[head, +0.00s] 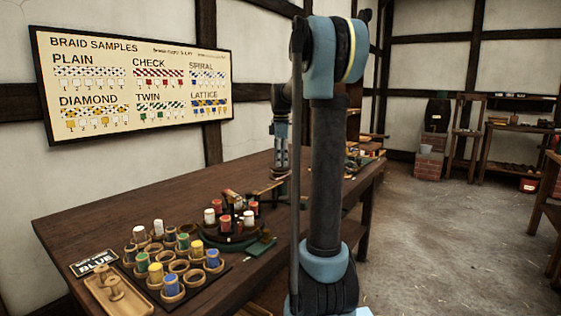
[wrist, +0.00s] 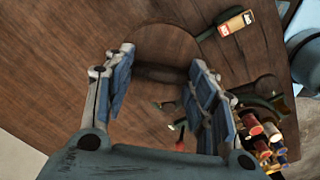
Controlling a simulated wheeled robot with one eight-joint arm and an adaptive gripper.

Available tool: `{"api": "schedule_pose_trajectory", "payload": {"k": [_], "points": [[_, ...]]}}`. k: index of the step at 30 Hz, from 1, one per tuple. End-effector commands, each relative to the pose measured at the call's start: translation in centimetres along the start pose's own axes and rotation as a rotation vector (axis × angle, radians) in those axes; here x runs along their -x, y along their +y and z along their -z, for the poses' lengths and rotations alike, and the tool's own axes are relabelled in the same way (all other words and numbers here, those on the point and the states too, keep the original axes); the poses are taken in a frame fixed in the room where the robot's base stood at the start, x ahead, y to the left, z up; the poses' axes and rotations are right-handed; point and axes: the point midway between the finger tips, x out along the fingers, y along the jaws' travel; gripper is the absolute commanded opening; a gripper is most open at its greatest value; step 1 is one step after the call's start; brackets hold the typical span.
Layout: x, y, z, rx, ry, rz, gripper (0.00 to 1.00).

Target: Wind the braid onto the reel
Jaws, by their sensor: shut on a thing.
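My gripper (head: 281,168) hangs over the far half of the workbench in the head view. In the wrist view my gripper (wrist: 162,65) has its two blue-padded fingers on either side of a round brown wooden thing (wrist: 165,45), and is shut on it. This may be the reel, but its dark wood blends with the bench and I cannot tell for sure. A round braiding stand (head: 232,236) with red and white bobbins stands nearer on the bench. Its coloured bobbins (wrist: 262,138) show at the lower right of the wrist view. I cannot make out the braid.
A rack of cups (head: 176,267) with coloured bobbins, a "BLUE" sign (head: 94,262) and a wooden tray (head: 112,292) fill the bench's near end. A small orange-labelled block (wrist: 236,22) lies near the gripper. The bench's back left is bare. My arm hides part of the bench.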

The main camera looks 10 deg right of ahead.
Motion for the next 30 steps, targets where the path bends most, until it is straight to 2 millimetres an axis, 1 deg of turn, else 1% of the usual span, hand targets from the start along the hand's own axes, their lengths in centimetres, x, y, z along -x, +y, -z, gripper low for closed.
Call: {"api": "schedule_pose_trajectory", "payload": {"k": [3, 9, 15, 27, 28, 30], "points": [[0.08, 0.24, -0.11, 0.064, -0.002, -0.005, 0.28], [0.09, 0.26, -0.13, 0.139, -0.002, -0.005, 0.28], [0.1, 0.28, -0.15, 0.17, -0.003, -0.005, 0.28], [0.11, 0.32, -0.17, 0.173, -0.003, -0.006, 0.28], [0.12, 0.32, -0.17, 0.173, -0.003, -0.006, 0.58], [0.11, 0.28, -0.16, 0.173, -0.003, -0.005, 0.72]]}}
